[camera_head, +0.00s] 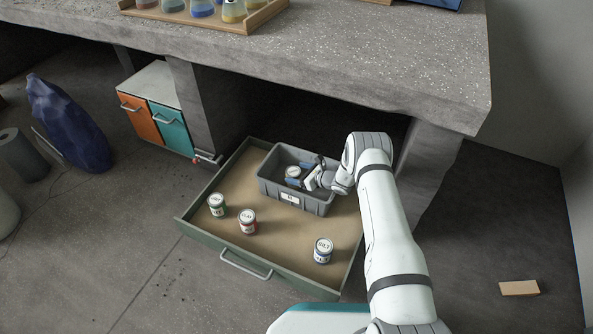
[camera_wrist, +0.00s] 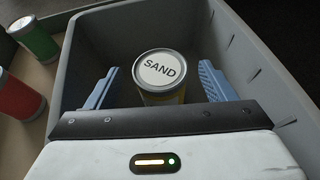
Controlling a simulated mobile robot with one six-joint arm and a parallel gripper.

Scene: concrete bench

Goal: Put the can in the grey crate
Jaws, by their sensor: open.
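The grey crate (camera_head: 314,205) stands in an open drawer under the bench; its wall also shows in the wrist view (camera_wrist: 255,60). A can with a white lid marked SAND (camera_wrist: 160,70) is inside the crate, upright as far as I can see. It also shows in the head view (camera_head: 293,172). My gripper (camera_wrist: 157,88) reaches into the crate with its two blue fingers apart, one on each side of the can. Gaps show between the can and both fingers. The can's lower part is hidden by my gripper's body.
In the drawer (camera_head: 200,220) stand a green can (camera_head: 217,205), a red can (camera_head: 248,222) and a blue-and-white can (camera_head: 323,250). The bench top (camera_head: 330,50) overhangs the drawer's back. Free drawer floor lies in front of the crate. A wooden block (camera_head: 519,288) lies on the floor at right.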

